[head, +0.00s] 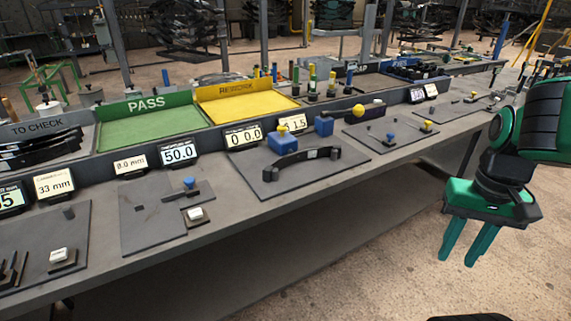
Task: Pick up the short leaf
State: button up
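A curved dark leaf (290,160) lies on a flat plate (345,162) in the middle of the bench, in front of a blue block. Several dark leaves (38,150) lie stacked in the tray marked TO CHECK at the far left. I cannot tell from this view which leaf is the short one. My gripper (457,260) hangs at the right, in front of the bench and over the floor. Its two green fingers point down, apart, with nothing between them. It is well away from every leaf.
The green PASS tray (150,128) and yellow tray (245,106) stand behind the row of displays. Blue blocks (283,142), small fixtures with blue, white and yellow knobs, and several upright coloured pegs (312,83) stand along the bench. Floor in front is clear.

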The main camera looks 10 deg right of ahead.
aim_at(322, 152)
jog(key=u, duration=0.05)
jog(key=i, duration=1)
